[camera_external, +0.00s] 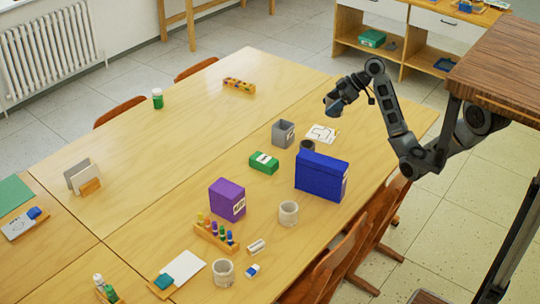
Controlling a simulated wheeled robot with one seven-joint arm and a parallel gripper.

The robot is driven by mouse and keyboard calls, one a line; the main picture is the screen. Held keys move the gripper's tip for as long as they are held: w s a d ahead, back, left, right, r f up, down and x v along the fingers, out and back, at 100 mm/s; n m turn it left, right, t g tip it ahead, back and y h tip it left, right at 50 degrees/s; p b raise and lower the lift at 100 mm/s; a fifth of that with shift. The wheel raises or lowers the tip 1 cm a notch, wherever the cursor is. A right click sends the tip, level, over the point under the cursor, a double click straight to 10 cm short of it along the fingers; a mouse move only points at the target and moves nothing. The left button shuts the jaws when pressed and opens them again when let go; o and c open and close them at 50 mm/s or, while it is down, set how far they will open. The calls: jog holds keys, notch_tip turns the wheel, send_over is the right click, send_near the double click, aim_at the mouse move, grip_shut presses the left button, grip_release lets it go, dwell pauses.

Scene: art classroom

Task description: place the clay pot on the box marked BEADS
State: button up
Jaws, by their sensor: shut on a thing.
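My gripper (341,101) is at the upper right, above the far right part of the table. It is shut on a small, dark grey, rounded thing, which looks like the clay pot (332,101); the fingers hide part of it. It is held in the air, clear of the table. Labelled boxes stand below: a purple box (226,198), a tall blue box (320,176), a low green box (264,163) and an open grey box (283,134). Their labels are too small to read, so I cannot tell which one says BEADS.
A dark cup (307,146) stands close behind the blue box. A white card (322,133) lies below my gripper. Pale cups (289,213) and a rack of coloured bottles (216,234) are nearer the front. The table's (160,130) far left half is mostly clear.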

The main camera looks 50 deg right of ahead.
jog(key=s+d+n+p, duration=0.1)
jog(key=s+d, duration=0.2)
jog(key=s, duration=0.4)
jog(key=shift+f, duration=2.4)
jog(key=shift+y, duration=0.4)
jog(key=w+a+f, duration=0.2)
jog(key=a, duration=0.1)
jog(key=w+a+f+b, duration=0.1)
jog(key=a+f, duration=0.1)
jog(key=a, duration=0.1)
jog(key=w+a+f+b, duration=0.1)
jog(key=w+a+f, duration=0.1)
jog(key=a, duration=0.2)
jog(key=shift+w+f, duration=0.35)
jog(key=shift+a+f, duration=0.1)
jog(key=shift+f, duration=1.95)
jog(key=shift+f, duration=0.1)
jog(key=o, duration=1.1)
jog(key=shift+o, duration=0.2)
